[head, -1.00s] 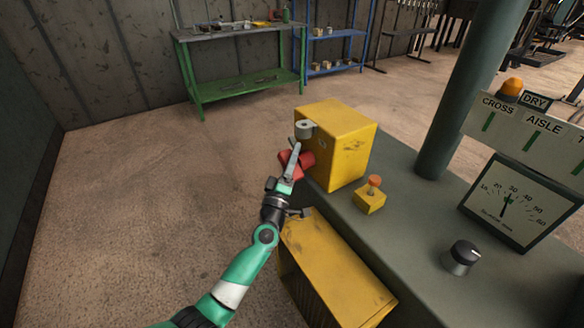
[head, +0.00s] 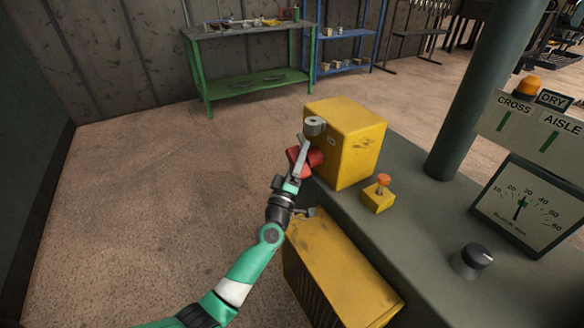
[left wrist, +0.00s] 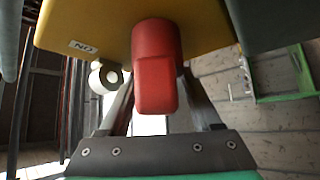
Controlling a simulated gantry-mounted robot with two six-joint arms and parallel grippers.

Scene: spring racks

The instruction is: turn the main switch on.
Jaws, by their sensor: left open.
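The main switch is a red handle (head: 314,160) on the side of a yellow box (head: 358,146). In the left wrist view the red handle (left wrist: 155,75) hangs from the yellow face (left wrist: 95,28), with a small upside-down "ON" label (left wrist: 82,47) to its left. My left gripper (head: 300,162) is at the handle and partly covers it in the head view. In the left wrist view the gripper (left wrist: 160,105) is open, with a finger on either side of the handle. Whether the fingers touch it cannot be told. My right gripper is not in view.
A grey round part (head: 315,126) sticks out from the box beside my fingers. A small yellow block with an orange button (head: 380,194), a black knob (head: 470,262) and a dial (head: 522,205) sit on the grey console. A yellow cabinet (head: 338,272) is below. The floor to the left is clear.

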